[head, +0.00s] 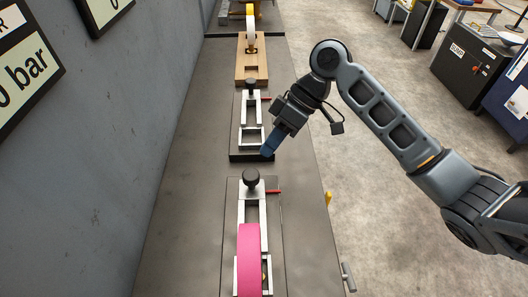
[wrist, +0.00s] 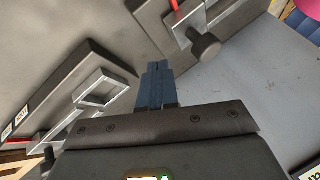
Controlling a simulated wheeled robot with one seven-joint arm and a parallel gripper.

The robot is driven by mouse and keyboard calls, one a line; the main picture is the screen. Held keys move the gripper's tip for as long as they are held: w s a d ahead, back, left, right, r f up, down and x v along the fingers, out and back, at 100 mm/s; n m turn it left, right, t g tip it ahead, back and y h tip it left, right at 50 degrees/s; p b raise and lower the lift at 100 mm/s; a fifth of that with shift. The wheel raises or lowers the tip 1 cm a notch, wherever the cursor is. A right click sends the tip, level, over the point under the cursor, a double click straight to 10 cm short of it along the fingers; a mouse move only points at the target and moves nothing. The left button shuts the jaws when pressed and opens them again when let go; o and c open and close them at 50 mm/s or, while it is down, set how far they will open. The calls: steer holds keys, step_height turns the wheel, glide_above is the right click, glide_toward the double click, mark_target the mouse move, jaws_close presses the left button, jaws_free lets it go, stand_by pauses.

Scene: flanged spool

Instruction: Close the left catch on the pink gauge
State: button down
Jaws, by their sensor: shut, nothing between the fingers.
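The pink gauge (head: 249,250) stands in a silver frame on a dark plate at the near end of the bench; its lower part is cut off by the picture edge. A black knob (head: 251,179) and a red lever (head: 272,191) are at the frame's far end. In the wrist view a pink piece (wrist: 304,22) shows at the upper right, and the black knob (wrist: 205,47) is right of my fingers. I cannot tell which part is the left catch or how it stands. My gripper (head: 268,151) is shut and empty, above the bench beyond the gauge; its blue fingers also show in the wrist view (wrist: 155,72).
An empty silver frame (head: 241,132) on a black base is left of my gripper. A wooden block (head: 244,68) with a white and yellow wheel (head: 251,27) stands farther back. A grey wall (head: 130,110) runs along the left. The bench strip (head: 187,210) beside it is clear.

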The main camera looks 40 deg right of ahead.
steer(key=shift+s+a+r+p, duration=0.1)
steer(key=shift+s+a+p, duration=0.45)
steer(key=shift+a, duration=0.55)
steer(key=shift+s+a, duration=0.4)
steer(key=shift+a, duration=0.2)
steer(key=shift+s, duration=0.1)
steer(key=shift+s+a+f+b, duration=0.25)
steer(key=shift+b, duration=0.05)
steer(key=shift+s+a+r+b, duration=0.1)
steer(key=shift+s+a+b, duration=0.5)
steer(key=shift+s, duration=0.4)
steer(key=shift+s+a+b, duration=0.45)
steer(key=shift+s+a, duration=0.25)
steer(key=shift+s, duration=0.3)
